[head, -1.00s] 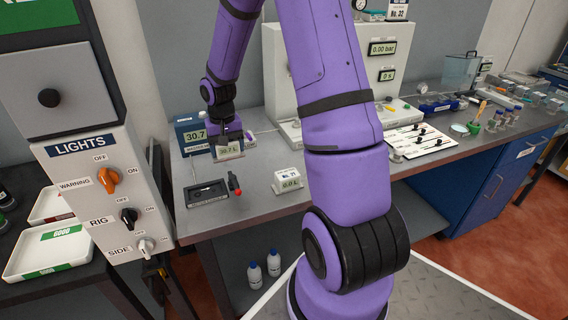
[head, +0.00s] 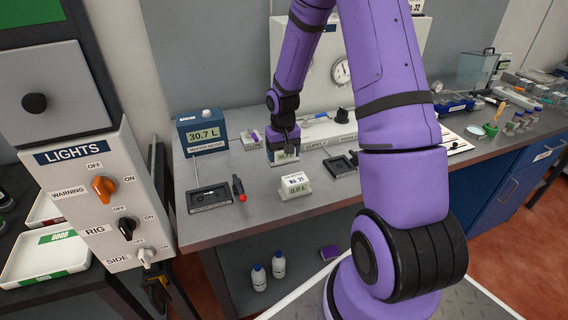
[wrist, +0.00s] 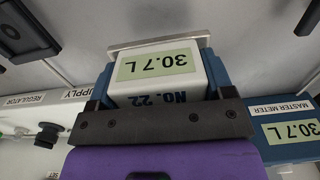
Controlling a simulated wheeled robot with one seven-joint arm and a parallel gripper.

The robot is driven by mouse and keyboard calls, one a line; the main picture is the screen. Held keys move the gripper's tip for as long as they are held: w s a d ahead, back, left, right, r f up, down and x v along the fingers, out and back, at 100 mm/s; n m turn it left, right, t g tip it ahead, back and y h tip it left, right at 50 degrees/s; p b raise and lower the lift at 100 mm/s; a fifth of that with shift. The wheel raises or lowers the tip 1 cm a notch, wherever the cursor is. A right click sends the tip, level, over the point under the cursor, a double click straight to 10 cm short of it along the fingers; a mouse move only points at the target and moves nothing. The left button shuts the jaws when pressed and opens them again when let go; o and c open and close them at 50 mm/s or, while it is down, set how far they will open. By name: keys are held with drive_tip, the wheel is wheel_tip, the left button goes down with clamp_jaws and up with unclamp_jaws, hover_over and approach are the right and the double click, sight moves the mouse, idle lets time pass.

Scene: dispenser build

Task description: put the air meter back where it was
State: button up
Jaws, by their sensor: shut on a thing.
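The air meter marked No. 22 (wrist: 160,72) is a small white block with blue at its sides and a green display reading 30.7 L. In the head view the held meter (head: 284,157) is over the grey bench, right of the blue master meter (head: 203,132), which also reads 30.7 L. My gripper (head: 287,147) is shut on the meter from behind and above; in the wrist view its dark jaw bar (wrist: 165,122) crosses the meter's near edge. I cannot tell whether the meter touches the bench. A second white meter, No. 21 (head: 294,185), reads 0.0 L and stands nearer the front.
A dark tray (head: 208,198) lies at the bench's left, beside a red-tipped black tool (head: 239,189). Another dark tray (head: 341,165) lies right of the held meter, partly behind my arm. The supply and regulator panel (head: 325,131) is behind.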

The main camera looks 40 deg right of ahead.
sight(282, 162)
drive_tip(key=shift+a+f, duration=0.1)
drive_tip(key=shift+f, duration=1.95)
drive_tip(key=o, duration=1.1)
drive_tip(key=shift+f, duration=0.15)
